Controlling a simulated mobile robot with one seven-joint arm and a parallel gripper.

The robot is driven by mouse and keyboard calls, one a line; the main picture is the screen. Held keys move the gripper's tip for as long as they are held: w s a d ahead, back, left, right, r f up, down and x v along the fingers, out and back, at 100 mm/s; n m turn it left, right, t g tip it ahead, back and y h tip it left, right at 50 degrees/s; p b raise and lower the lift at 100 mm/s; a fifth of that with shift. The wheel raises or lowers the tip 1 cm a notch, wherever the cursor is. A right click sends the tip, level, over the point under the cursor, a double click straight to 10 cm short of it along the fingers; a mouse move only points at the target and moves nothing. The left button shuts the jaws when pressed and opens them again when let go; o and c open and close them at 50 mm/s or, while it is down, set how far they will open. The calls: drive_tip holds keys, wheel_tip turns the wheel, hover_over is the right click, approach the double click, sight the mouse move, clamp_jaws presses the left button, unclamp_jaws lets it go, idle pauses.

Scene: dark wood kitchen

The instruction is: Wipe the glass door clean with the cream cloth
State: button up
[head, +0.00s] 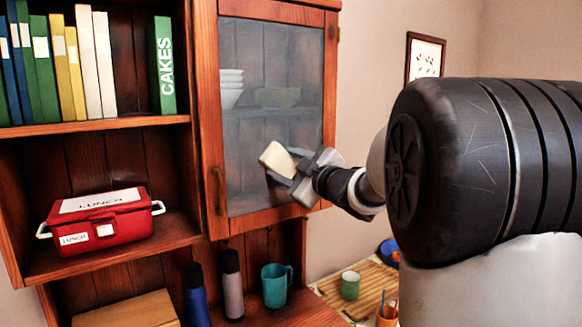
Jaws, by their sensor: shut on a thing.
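The glass door (245,150) is a wood-framed pane on the upper right of the cabinet, and it looks closed. The pane has a hazy, greyish look, and bowls and a green item show dimly behind it. My gripper (283,175) is in front of the lower middle of the pane. It is shut on the cream cloth (277,158), which shows as a pale folded block at its fingers. I cannot tell whether the cloth touches the glass. My arm comes in from the right and hides part of the door frame's lower right.
A door handle (218,190) sits on the left frame. Left are shelves with books (95,60) and a red lunch box (102,215). Below stand flasks (232,285), a teal mug (276,285) and a cardboard box (125,310). A green cup (350,285) stands lower right.

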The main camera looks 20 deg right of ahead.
drive_tip(key=shift+s+a+b, duration=0.4)
drive_tip(key=shift+a+b, duration=0.05)
drive_tip(key=shift+a, duration=0.6)
drive_tip(key=shift+s+a+b, duration=0.35)
drive_tip(key=shift+a+b, duration=0.05)
drive_tip(key=shift+a, duration=0.65)
drive_tip(key=shift+s+a+b, duration=0.4)
drive_tip(key=shift+a+b, duration=0.05)
drive_tip(key=shift+a, duration=0.6)
drive_tip(key=shift+s+d, duration=0.25)
drive_tip(key=shift+s, duration=0.2)
drive_tip(key=shift+p+v, duration=0.3)
drive_tip(key=shift+v, duration=2.2)
drive_tip(key=v, duration=0.3)
